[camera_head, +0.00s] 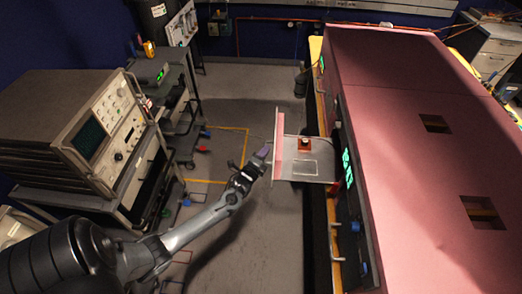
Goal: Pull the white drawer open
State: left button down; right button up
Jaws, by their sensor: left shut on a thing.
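The white drawer (316,176) sticks out to the left from the dark front of the pink foam enclosure, so its inside shows from above. Its upright front panel (279,150) looks pinkish on the inner side. My left gripper (264,156) is at the outer side of the front panel, shut on the drawer handle. The handle itself is mostly hidden by the fingers. My right gripper is out of view.
The pink enclosure (400,120) with square openings fills the right. Metal handles and green displays line its front. An instrument cart with an oscilloscope (90,135) stands at the left. The grey floor (245,95) between is mostly clear.

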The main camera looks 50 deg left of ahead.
pick_arm(q)
jog(key=shift+s+a, duration=0.35)
jog(key=c, duration=1.2)
grip_release()
jog(key=shift+o, duration=0.2)
jog(key=f+v, duration=0.1)
jog(key=v, duration=0.9)
jog(key=shift+s+d+r, duration=0.15)
jog(key=shift+s+r, duration=0.25)
jog(key=shift+r, duration=0.15)
